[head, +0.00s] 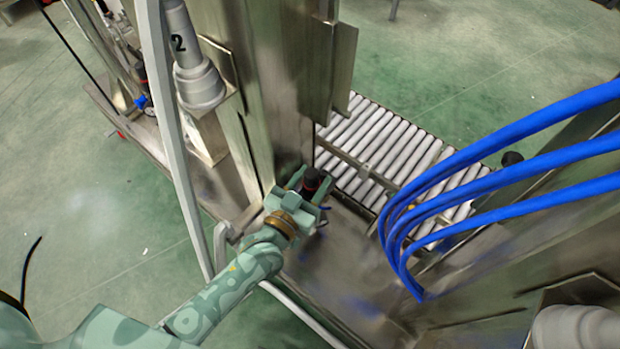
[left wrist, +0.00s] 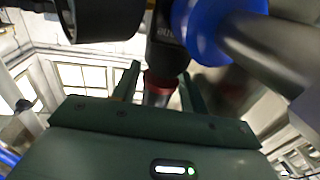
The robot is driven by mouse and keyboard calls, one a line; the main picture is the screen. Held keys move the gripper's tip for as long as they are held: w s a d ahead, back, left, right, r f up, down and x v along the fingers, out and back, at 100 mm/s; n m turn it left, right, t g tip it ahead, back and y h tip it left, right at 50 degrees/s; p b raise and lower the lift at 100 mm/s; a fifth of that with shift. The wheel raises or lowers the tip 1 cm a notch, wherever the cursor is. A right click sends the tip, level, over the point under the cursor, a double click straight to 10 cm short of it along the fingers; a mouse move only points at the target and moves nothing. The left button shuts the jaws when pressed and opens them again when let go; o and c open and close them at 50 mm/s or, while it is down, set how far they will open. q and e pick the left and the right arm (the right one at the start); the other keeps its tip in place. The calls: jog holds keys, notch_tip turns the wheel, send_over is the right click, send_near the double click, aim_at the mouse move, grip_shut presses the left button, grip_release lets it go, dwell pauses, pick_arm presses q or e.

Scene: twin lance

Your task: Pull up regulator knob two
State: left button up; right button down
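A black regulator knob with a red ring (head: 312,180) stands by the base of the steel column in the head view. I see no number on it. My left gripper (head: 309,190) is around this knob, one finger on each side. In the left wrist view the red ring (left wrist: 159,82) sits between the two fingers (left wrist: 160,84), with a narrow gap showing on both sides, so the gripper looks open. Contact deeper between the fingers is hidden. My right gripper is not in view.
A grey lance fitting marked 2 (head: 199,82) is on the column. Another black knob with a blue fitting (head: 141,99) is at the far left. Blue hoses (head: 520,161) arch across the right. A roller conveyor (head: 385,150) lies behind. A blue round part (left wrist: 205,30) is close above the gripper.

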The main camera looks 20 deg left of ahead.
aim_at(308, 187)
pick_arm(q)
jog(key=shift+s+a, duration=0.1)
jog(key=shift+s, duration=0.3)
jog(key=p+v, duration=0.1)
jog(key=v, duration=0.2)
jog(key=shift+r+p, duration=0.1)
jog(key=shift+p, duration=0.3)
jog(key=p+v, duration=0.3)
jog(key=v, duration=0.9)
jog(key=shift+s, duration=0.25)
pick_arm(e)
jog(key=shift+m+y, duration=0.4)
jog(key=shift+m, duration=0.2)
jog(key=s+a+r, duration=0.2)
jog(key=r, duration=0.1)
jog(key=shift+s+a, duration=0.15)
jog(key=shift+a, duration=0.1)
pick_arm(q)
jog(key=shift+a, duration=0.15)
